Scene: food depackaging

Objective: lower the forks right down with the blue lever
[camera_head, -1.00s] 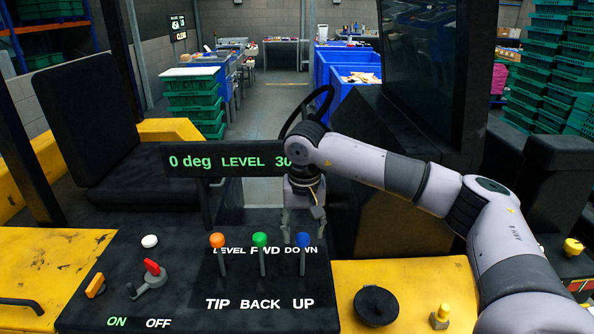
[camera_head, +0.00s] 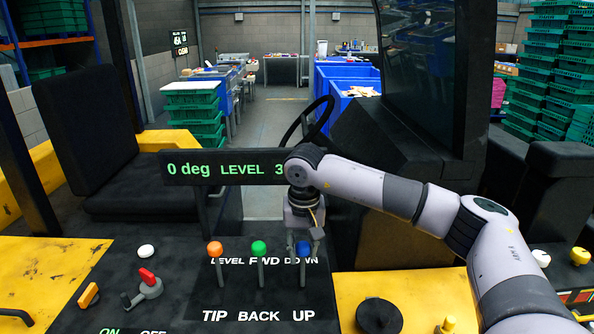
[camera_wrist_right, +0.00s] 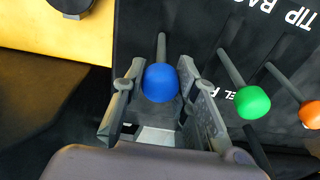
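The blue lever (camera_head: 303,250) stands at the right end of a row of three on the black panel, between the DOWN label behind it and the UP label in front. My right gripper (camera_head: 304,240) is at its knob from behind. In the right wrist view the blue knob (camera_wrist_right: 160,83) sits between the two spread fingers of the gripper (camera_wrist_right: 160,104), with a gap visible on at least one side. The display (camera_head: 222,168) reads 0 deg LEVEL and a figure starting with 3, partly hidden by my right arm. The forks and my left gripper are not in view.
The green lever (camera_head: 259,250) and orange lever (camera_head: 215,250) stand close to the left of the blue one. A red-handled switch (camera_head: 147,277) is further left. A black round knob (camera_head: 378,316) lies to the right. A steering wheel (camera_head: 318,121) is behind my arm.

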